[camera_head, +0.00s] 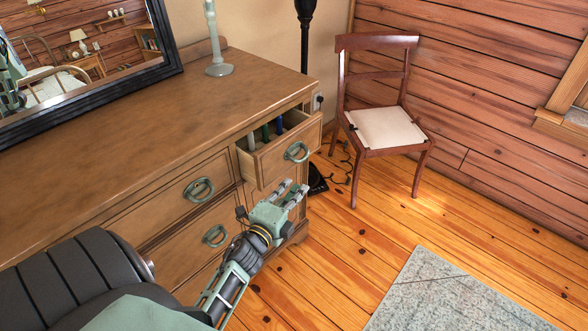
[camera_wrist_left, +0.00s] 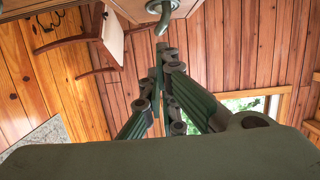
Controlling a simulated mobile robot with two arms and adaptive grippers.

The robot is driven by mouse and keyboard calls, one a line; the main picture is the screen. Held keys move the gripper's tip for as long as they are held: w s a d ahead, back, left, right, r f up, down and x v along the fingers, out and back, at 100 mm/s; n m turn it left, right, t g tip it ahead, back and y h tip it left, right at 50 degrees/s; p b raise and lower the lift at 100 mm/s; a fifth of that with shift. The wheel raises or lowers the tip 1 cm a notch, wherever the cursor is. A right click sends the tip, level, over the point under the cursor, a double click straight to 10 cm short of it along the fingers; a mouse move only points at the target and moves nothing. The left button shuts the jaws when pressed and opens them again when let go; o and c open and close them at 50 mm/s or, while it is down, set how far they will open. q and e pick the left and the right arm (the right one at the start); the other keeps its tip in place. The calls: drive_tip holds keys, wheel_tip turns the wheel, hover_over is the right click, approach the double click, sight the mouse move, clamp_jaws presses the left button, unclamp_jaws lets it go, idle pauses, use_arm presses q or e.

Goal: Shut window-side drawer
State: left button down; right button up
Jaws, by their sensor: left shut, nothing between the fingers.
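The window-side drawer (camera_head: 270,158) is the top right drawer of the wooden dresser (camera_head: 120,128). It stands open, with several bottle-like or rolled items showing inside. Its front has a green-grey ring handle (camera_head: 297,152), which also shows at the top of the left wrist view (camera_wrist_left: 161,12). My left gripper (camera_head: 297,190) is shut and empty, just below and in front of the drawer front, apart from the handle as far as I can tell. My right gripper is in neither view.
A wooden chair (camera_head: 384,130) with a pale seat stands right of the dresser, beside a dark lamp pole (camera_head: 305,35). A grey rug (camera_head: 440,297) lies on the floor. Bare floor lies between rug and dresser. A mirror (camera_head: 75,50) and candlestick (camera_head: 214,45) stand on the dresser.

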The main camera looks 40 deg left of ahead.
sight(279, 164)
use_arm(q)
drive_tip(key=w+a, duration=0.1)
drive_tip(key=w, duration=0.5)
drive_tip(key=a, duration=0.9)
drive_tip(key=shift+w+f, duration=0.1)
drive_tip(key=shift+w, duration=0.05)
drive_tip(key=shift+a, duration=0.2)
drive_tip(key=shift+d, duration=0.1)
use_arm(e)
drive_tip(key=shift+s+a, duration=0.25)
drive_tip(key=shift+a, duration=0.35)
use_arm(q)
drive_tip(key=shift+d, duration=0.1)
